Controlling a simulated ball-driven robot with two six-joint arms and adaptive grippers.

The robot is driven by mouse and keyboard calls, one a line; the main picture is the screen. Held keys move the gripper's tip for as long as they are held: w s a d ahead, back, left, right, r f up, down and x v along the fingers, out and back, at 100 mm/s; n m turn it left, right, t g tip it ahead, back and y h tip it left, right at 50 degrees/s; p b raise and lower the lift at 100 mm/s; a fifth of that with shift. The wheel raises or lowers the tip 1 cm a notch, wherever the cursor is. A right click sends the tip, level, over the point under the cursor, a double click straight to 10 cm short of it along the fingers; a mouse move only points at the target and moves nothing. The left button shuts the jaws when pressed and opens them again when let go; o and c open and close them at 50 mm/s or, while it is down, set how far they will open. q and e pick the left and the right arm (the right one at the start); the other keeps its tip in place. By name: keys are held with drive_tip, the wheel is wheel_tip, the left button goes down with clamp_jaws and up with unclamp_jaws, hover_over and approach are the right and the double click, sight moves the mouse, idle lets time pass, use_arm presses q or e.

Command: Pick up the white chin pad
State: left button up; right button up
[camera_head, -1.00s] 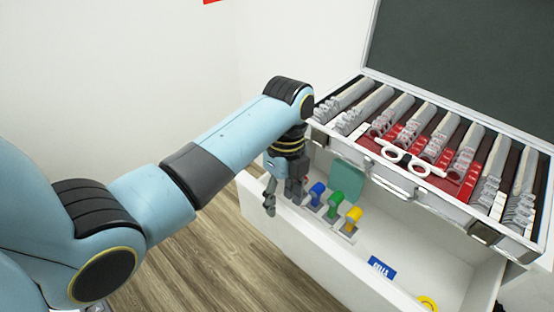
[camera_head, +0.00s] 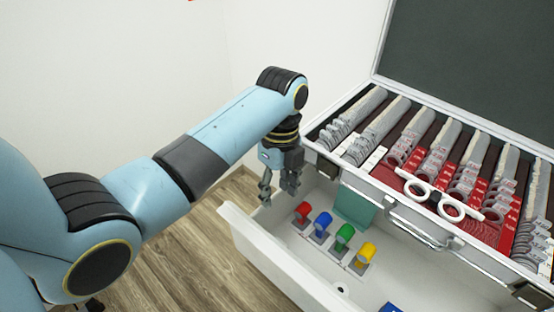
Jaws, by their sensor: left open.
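I cannot make out a white chin pad for certain in this view. My left gripper (camera_head: 278,193) is open and empty, with its fingers pointing down over the left end of the open white drawer (camera_head: 278,265). Red (camera_head: 303,212), blue (camera_head: 322,224), green (camera_head: 344,236) and yellow (camera_head: 366,254) handled pieces stand in a row in the drawer, to the right of and below the gripper, apart from it. My right gripper is not in view.
An open case (camera_head: 447,229) above the drawer holds rows of lenses. White trial glasses (camera_head: 435,197) lie at its front. A green box (camera_head: 354,205) stands in the drawer below it. A blue label (camera_head: 390,308) is cut off at the bottom edge. Wooden floor (camera_head: 190,258) lies left of the drawer.

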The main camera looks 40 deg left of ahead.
use_arm(q)
drive_tip(key=f+b, duration=0.2)
drive_tip(key=f, duration=0.2)
drive_tip(key=f+b, duration=0.3)
drive_tip(key=f, duration=0.2)
drive_tip(key=f+b, duration=0.3)
drive_tip(key=f, duration=0.1)
drive_tip(key=shift+s+d+f, duration=0.1)
drive_tip(key=shift+s+f, duration=0.1)
drive_tip(key=shift+s, duration=0.15)
drive_tip(key=f, duration=0.1)
drive_tip(key=f+b, duration=0.1)
drive_tip(key=f, duration=0.1)
drive_tip(key=d+f, duration=0.1)
drive_tip(key=f, duration=0.1)
drive_tip(key=shift+s+f, duration=0.2)
drive_tip(key=shift+s, duration=0.1)
drive_tip(key=c, duration=0.5)
